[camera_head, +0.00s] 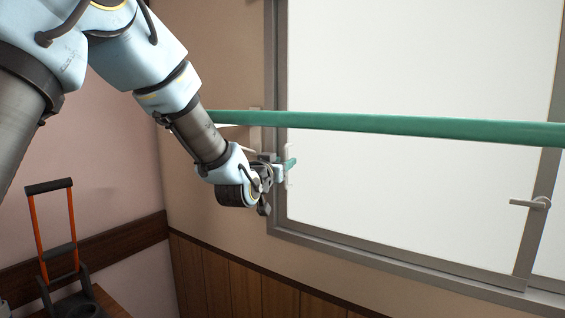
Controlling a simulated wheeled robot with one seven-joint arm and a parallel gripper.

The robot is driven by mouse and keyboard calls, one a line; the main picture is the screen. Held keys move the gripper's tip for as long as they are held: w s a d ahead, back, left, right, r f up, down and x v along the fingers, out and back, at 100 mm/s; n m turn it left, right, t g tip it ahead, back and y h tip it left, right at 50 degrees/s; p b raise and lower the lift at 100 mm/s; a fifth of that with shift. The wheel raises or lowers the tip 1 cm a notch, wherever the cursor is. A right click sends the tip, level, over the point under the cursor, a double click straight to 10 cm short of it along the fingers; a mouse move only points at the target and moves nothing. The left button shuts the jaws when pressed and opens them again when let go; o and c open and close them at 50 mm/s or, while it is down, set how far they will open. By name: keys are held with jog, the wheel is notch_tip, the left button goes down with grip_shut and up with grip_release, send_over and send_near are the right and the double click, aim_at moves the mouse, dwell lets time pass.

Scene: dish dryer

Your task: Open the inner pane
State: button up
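The window (420,60) has a large white pane (400,190) in a grey frame. A pale upright piece (289,150), perhaps a handle of the pane, sits at the pane's left edge. My gripper (281,171) is at that left edge, right by the pale piece. A small green tip shows there; I cannot tell what it belongs to. The fingers are small and partly hidden, so I cannot tell whether they are open or shut, or touch the piece. A grey lever handle (530,203) is on the frame at the right.
A green horizontal bar (400,124) runs across the front of the window, above my gripper. An orange and black handled object (54,235) stands at the lower left. Wood panelling (230,290) lines the wall below the window.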

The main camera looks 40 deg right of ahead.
grip_shut()
dwell(1.2)
